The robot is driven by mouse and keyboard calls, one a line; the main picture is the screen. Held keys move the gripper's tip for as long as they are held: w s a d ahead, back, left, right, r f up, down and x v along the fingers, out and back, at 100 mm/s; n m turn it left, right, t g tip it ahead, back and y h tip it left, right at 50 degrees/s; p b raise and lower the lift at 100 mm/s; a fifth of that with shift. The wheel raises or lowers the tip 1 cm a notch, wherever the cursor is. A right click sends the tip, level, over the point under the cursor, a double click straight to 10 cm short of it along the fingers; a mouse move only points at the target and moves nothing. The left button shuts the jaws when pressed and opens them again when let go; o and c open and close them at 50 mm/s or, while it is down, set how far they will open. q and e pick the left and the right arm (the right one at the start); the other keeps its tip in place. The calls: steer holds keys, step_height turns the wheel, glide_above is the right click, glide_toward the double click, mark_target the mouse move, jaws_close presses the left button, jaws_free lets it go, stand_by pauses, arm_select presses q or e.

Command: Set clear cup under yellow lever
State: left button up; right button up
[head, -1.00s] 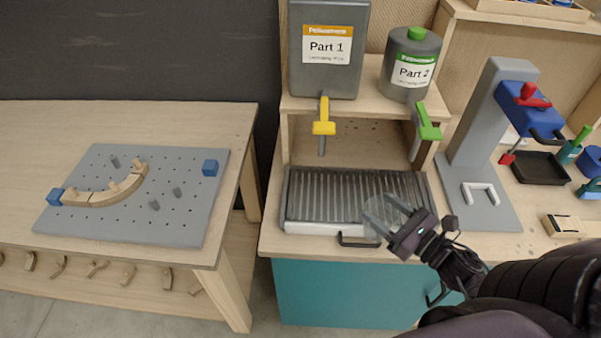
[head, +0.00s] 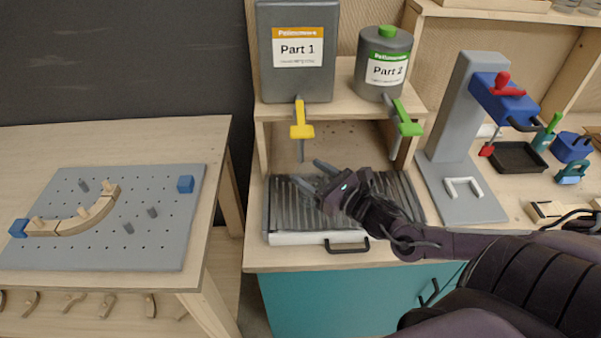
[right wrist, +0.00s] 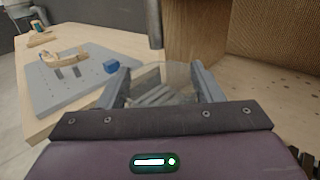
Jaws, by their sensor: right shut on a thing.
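The yellow lever (head: 301,131) sits on the tap under the grey Part 1 container (head: 297,82), with a thin grey spout (head: 302,151) pointing down below it. My right gripper (head: 307,174) is over the left part of the ribbed drip tray (head: 283,222), its fingertips just below the spout. In the right wrist view its fingers are shut on the clear cup (right wrist: 152,80), which is see-through. The spout (right wrist: 154,24) shows there beyond and above the cup. In the head view the cup is hard to make out, and I cannot tell whether it touches the tray. My left gripper is not in view.
A grey press with a blue head (head: 503,98) is further right. A pegboard (head: 110,240) with curved wood pieces lies left.

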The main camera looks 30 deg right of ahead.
mark_target(301, 173)
steer(key=x, duration=0.3)
steer(key=shift+w+r, duration=0.1)
steer(key=shift+w, duration=0.1)
steer(key=shift+w+a+f+p, duration=0.15)
steer(key=shift+w+f+p, duration=0.1)
steer(key=shift+p, duration=0.05)
steer(key=shift+f, duration=0.45)
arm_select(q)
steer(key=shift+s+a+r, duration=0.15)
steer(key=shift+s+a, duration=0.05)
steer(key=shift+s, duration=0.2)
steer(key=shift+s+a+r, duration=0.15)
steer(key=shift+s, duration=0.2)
arm_select(e)
steer(key=shift+s+f, duration=0.15)
steer(key=shift+f, duration=0.1)
steer(key=shift+f, duration=0.15)
steer(key=o, duration=0.7)
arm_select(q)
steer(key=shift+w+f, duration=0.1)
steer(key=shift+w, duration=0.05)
arm_select(e)
steer(key=shift+o, duration=0.2)
